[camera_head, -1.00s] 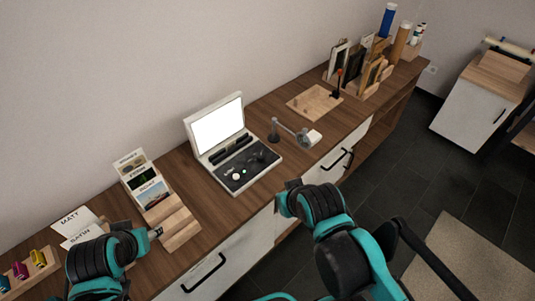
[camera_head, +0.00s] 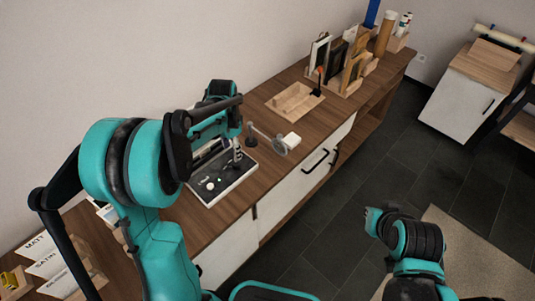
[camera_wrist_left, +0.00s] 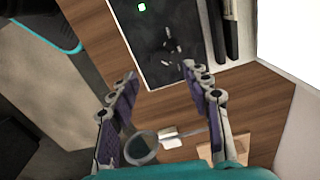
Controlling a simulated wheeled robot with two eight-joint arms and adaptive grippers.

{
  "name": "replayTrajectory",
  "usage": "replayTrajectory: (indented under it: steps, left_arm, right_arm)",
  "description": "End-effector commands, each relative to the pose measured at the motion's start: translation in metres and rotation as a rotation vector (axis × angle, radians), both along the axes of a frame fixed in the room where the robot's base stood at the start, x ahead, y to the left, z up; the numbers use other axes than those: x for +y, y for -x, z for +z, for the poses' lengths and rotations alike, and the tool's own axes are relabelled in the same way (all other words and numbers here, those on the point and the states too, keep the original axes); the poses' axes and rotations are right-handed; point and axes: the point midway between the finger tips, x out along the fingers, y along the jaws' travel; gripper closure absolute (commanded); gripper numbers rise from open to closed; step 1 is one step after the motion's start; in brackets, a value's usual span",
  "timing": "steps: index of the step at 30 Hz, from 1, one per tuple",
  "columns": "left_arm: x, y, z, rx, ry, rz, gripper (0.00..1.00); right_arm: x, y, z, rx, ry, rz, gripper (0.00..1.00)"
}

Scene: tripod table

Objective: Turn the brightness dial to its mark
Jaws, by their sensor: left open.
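The control unit (camera_head: 222,182) is a pale case with a black panel on the wooden counter; my left arm hides its screen in the head view.
A wooden tray (camera_head: 294,103) and upright frames stand farther back. Label cards (camera_head: 45,262) are at the lower left. My right arm is over the floor, clear of the counter.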

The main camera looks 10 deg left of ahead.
Motion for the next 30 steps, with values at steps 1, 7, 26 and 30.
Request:
replayTrajectory:
  steps: [1,7,26,30]
  left_arm:
    - [0.002,-0.002,-0.004,0.009,0.001,-0.009,0.52]
    - [0.004,-0.004,-0.026,0.019,0.002,-0.019,0.52]
    - [0.005,-0.005,-0.085,0.016,0.001,-0.018,0.52]
    - [0.005,-0.005,-0.085,0.016,0.001,-0.018,0.59]
  right_arm:
    - [0.0,0.0,0.0,0.0,0.0,0.0,1.0]
    - [0.0,0.0,-0.008,0.0,0.0,0.0,1.0]
    - [0.0,0.0,-0.029,0.0,0.0,0.0,1.0]
    - [0.0,0.0,-0.029,0.0,0.0,0.0,1.0]
